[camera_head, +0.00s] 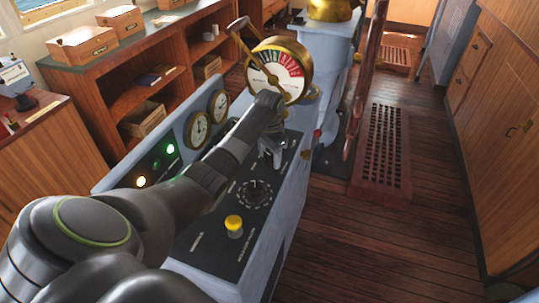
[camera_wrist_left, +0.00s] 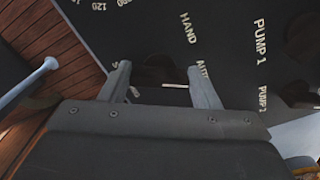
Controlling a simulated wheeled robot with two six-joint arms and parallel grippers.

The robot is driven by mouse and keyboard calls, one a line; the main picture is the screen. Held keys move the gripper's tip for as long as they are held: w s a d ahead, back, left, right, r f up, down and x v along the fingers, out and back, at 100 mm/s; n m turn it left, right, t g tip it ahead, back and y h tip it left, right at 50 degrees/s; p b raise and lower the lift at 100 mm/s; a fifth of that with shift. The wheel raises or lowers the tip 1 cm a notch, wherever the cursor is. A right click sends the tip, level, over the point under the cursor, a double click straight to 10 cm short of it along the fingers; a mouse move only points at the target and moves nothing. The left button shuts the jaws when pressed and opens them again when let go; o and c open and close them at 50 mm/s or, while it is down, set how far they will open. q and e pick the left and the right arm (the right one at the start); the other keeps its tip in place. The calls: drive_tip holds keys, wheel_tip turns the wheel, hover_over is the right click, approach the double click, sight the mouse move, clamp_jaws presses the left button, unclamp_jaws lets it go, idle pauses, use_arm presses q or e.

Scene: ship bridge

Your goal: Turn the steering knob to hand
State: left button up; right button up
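The steering knob (camera_wrist_left: 160,70) is dark, with a white line near it, and shows in the left wrist view between my left fingers. The words HAND (camera_wrist_left: 188,28) and AUTO (camera_wrist_left: 203,69) are printed on the black panel beside it. My left gripper (camera_wrist_left: 162,76) is open, with a finger on each side of the knob; I cannot tell whether they touch it. In the head view my left gripper (camera_head: 271,153) points down at the console panel below the brass dial, and the knob is hidden there. My right gripper is not in view.
The brass telegraph dial (camera_head: 279,72) with its lever stands close behind my left gripper. A round black knob (camera_head: 257,190) and a yellow button (camera_head: 234,224) are nearer on the console. Gauges (camera_head: 198,130) line its left side. The wooden floor at right is clear beside a grating (camera_head: 384,152).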

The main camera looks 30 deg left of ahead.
use_arm(q)
drive_tip(key=c, duration=0.3)
drive_tip(key=shift+r+n+p, duration=0.25)
drive_tip(key=shift+n+p, duration=0.15)
drive_tip(key=shift+p, duration=0.35)
drive_tip(key=shift+c, duration=0.2)
drive_tip(key=n+p, duration=0.2)
drive_tip(key=p, duration=0.1)
drive_tip(key=n+p, duration=0.2)
drive_tip(key=shift+d+r+n+p, duration=0.1)
drive_tip(key=shift+d+n+p, duration=0.1)
drive_tip(key=shift+n+p, duration=0.9)
drive_tip(key=shift+n, duration=0.2)
drive_tip(key=shift+n+p, duration=0.75)
drive_tip(key=shift+n, duration=0.45)
drive_tip(key=shift+w+f+n+p, duration=0.15)
drive_tip(key=shift+n+p, duration=0.4)
drive_tip(key=shift+n, duration=0.55)
drive_tip(key=o, duration=1)
drive_tip(key=shift+f, duration=0.15)
